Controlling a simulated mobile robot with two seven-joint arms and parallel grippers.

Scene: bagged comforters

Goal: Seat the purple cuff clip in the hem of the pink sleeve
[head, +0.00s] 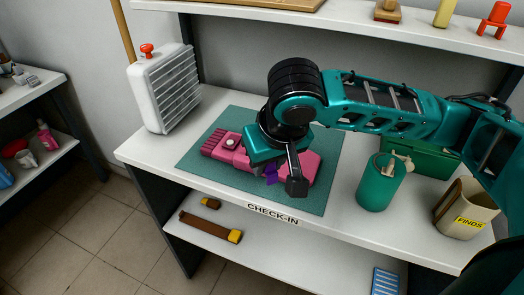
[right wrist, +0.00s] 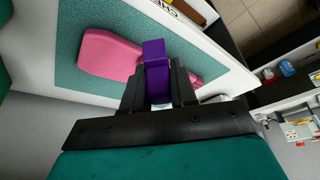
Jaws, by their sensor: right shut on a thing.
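The pink sleeve (head: 312,167) lies on a teal mat on the white counter, its ribbed end (head: 218,143) at the left with a pale round spot beside it. My right gripper (head: 281,180) is over the right part of the sleeve and hides its middle. It is shut on the purple cuff clip (head: 271,175). In the right wrist view the clip (right wrist: 155,68) stands between the two black fingers, with the pink sleeve (right wrist: 108,54) behind it. I cannot tell whether the clip touches the sleeve; the hem is not clearly seen. My left gripper is not in view.
The teal mat (head: 207,165) has bare room around the sleeve. A white louvred unit (head: 164,90) stands at the left. A shelf (head: 230,10) runs above.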

